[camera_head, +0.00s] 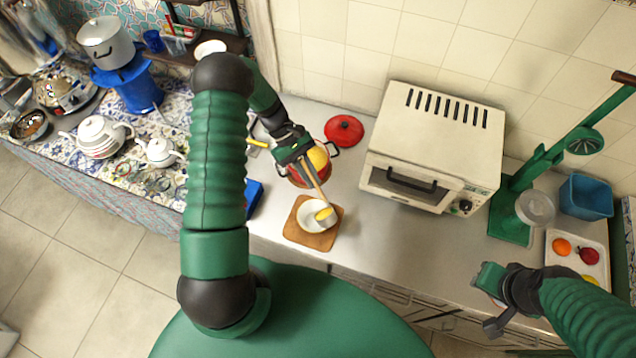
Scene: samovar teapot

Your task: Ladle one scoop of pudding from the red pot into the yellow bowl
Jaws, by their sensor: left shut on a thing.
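My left gripper (299,157) is shut on the wooden handle of a ladle (314,184). The ladle slants down toward the front, and its metal cup, with yellow pudding in it, is over the right side of a small pale bowl (306,222). I cannot tell whether cup and bowl touch. The bowl looks white or cream and stands on a wooden board (325,240). The red pot (297,180), with yellow pudding inside, stands just behind, partly hidden by my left gripper. My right gripper (488,295) is over the counter's front edge at the right; its jaw opening is unclear.
A red lid (344,129) lies behind the pot. A white toaster oven (433,145) stands to the right. Further right are a green press (512,208), a blue bin (586,197) and a tray of fruit (571,262). The counter before the oven is clear.

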